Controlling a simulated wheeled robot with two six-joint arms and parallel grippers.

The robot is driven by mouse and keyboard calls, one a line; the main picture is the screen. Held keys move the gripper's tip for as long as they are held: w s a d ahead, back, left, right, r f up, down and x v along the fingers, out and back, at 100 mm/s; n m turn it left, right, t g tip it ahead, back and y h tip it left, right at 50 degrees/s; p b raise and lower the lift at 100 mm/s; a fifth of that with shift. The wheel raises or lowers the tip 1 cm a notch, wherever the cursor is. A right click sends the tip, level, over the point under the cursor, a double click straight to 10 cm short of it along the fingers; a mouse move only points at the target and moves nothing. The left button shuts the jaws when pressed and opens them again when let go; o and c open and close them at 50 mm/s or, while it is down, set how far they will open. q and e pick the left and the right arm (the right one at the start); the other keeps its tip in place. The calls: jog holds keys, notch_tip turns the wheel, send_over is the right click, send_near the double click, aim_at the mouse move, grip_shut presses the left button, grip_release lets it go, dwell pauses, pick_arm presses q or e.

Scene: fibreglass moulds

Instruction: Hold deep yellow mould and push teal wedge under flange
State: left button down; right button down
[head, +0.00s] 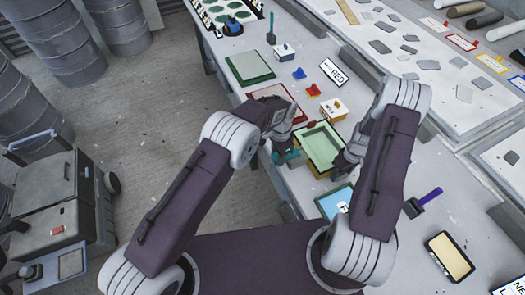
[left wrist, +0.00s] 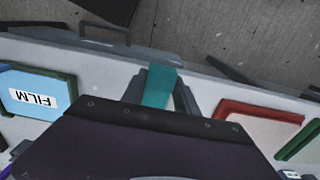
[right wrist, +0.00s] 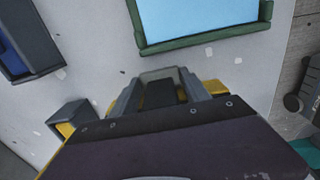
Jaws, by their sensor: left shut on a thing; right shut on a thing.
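The deep yellow mould (head: 322,147) lies on the bench between my two grippers, its inside pale green. My left gripper (head: 283,152) is beside its left edge, shut on the teal wedge (left wrist: 157,90). The teal wedge also shows in the head view (head: 292,155), low by the mould's near left side. Whether it touches the flange cannot be told. My right gripper (right wrist: 160,90) is at the mould's right side, shut on its edge. Yellow parts show beside the fingers in the right wrist view; most of the mould is hidden there by my arm.
A blue film mould with a green rim (right wrist: 197,20) lies close by. A red-rimmed mould (left wrist: 275,122) is beyond the yellow one. A white box (head: 333,109), red and blue wedges and a green mould (head: 250,67) stand further up the bench. The bench edge is near my left gripper.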

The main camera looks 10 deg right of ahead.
pick_arm(q)
jog(key=shift+w+d+f, duration=0.2)
jog(key=shift+d+f, duration=0.5)
jog(key=shift+f, duration=0.15)
jog(key=shift+w+d+f, duration=0.2)
jog(key=shift+d+f, duration=0.45)
jog(key=shift+f, duration=0.15)
jog(key=shift+a+f, duration=0.1)
jog(key=shift+f, duration=0.1)
dwell(2.2)
jog(key=c, duration=0.9)
grip_release()
jog(key=shift+o, duration=0.2)
jog(key=shift+r, duration=0.1)
notch_tip(320, 180, up, 12)
